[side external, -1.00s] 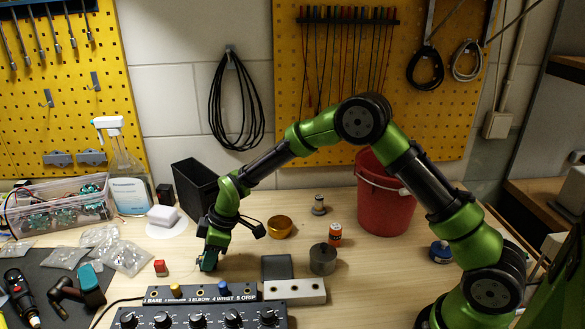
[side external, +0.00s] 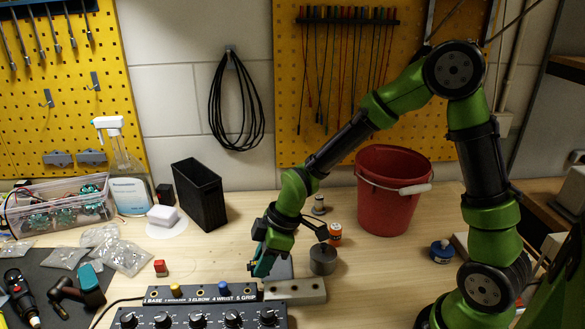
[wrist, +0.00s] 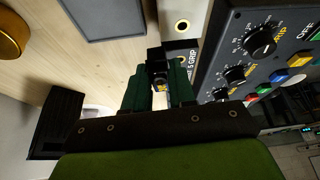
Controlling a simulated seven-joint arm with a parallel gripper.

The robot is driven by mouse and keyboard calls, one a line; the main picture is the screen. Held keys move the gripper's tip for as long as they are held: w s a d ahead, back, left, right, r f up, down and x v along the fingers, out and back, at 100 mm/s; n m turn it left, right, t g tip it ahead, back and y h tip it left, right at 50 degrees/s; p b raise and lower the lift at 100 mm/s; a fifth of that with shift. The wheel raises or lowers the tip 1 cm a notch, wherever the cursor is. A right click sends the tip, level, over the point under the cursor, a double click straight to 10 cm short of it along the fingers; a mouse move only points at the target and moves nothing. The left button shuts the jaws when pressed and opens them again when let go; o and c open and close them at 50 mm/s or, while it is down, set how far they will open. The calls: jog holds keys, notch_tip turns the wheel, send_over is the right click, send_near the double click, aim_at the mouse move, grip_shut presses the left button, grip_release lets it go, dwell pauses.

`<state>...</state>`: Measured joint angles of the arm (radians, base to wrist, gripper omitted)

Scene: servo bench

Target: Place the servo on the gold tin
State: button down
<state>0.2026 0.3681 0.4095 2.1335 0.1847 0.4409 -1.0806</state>
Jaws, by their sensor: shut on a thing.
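The servo (wrist: 157,62), a small dark block with a yellowish patch, is between the two green fingers of my gripper (wrist: 160,92) in the wrist view. My gripper is shut on it. In the side view my gripper (side external: 262,268) hangs fingers-down just behind the control panel, near the dark grey pad; the servo is too small and covered to make out there. The gold tin (wrist: 10,34) shows at the top left of the wrist view, partly cut off and apart from my gripper. In the side view my arm hides the tin.
The control panel (side external: 200,316) and a pale drilled block (side external: 296,290) lie close to my gripper. The grey pad (wrist: 106,16) is nearby. A grey cylinder (side external: 323,260), an orange-and-white bottle (side external: 335,235) and a red bucket (side external: 387,205) stand to the right.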

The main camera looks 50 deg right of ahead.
jog(key=shift+s+d, duration=0.35)
jog(key=w+d+r+m+h, duration=0.1)
jog(key=w+d+r+m, duration=0.15)
jog(key=d, duration=0.25)
jog(key=w+d+r+m+t, duration=0.1)
jog(key=w+d+r, duration=0.25)
jog(key=d, duration=0.25)
jog(key=w+d+r+m+h, duration=0.1)
jog(key=w+d+r+m, duration=0.1)
jog(key=w+d, duration=0.25)
jog(key=f, duration=0.9)
jog(key=shift+s+d+f, duration=0.1)
jog(key=shift+d+f, duration=0.05)
jog(key=shift+d, duration=0.2)
jog(key=c, duration=0.9)
grip_release()
jog(key=shift+f, duration=0.15)
jog(key=shift+c, duration=0.2)
